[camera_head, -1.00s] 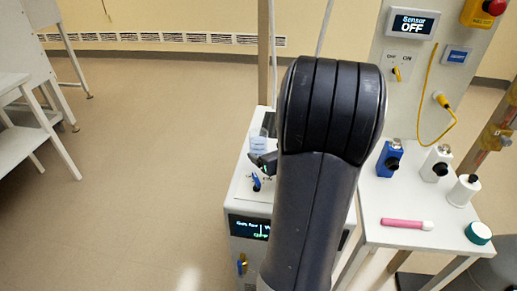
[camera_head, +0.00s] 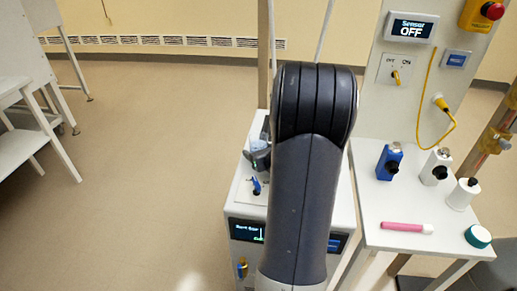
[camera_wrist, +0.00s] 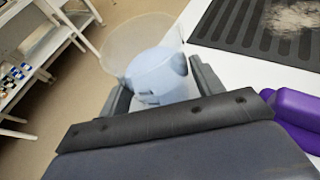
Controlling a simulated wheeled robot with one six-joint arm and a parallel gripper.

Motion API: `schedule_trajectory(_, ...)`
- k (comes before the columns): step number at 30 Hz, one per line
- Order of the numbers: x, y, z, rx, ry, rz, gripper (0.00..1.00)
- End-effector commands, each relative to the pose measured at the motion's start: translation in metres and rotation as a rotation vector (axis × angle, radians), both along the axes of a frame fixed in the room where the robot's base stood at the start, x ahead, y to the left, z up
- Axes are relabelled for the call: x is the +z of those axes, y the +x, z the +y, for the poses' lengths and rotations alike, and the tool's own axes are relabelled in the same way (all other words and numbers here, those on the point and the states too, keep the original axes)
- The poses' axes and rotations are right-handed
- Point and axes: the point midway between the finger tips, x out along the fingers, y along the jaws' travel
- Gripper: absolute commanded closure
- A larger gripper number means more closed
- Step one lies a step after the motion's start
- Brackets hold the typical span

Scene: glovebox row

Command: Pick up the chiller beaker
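The chiller beaker is the pale blue, translucent vessel (camera_wrist: 158,72) between my fingers in the wrist view, with a wide, clear round rim. In the head view a small part of it (camera_head: 258,146) shows on top of the white cabinet, left of my arm. My gripper (camera_wrist: 162,92) has one finger on each side of the beaker. The fingers look apart, with a thin light strip beside the left one; firm contact does not show. In the head view my gripper (camera_head: 260,160) is mostly hidden behind my arm.
The white cabinet (camera_head: 240,195) has a blue lever valve (camera_head: 256,186) in front of the beaker. Floor at left is open.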

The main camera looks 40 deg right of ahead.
Motion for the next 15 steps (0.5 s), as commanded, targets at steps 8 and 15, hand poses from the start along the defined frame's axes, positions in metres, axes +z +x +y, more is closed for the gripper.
schedule_trajectory(8, 0.0001, -0.0002, 0.0, 0.0, 0.0, 0.0, 0.61)
schedule_trajectory(15, 0.0004, 0.0, 0.0, 0.0, 0.0, -0.001, 0.72)
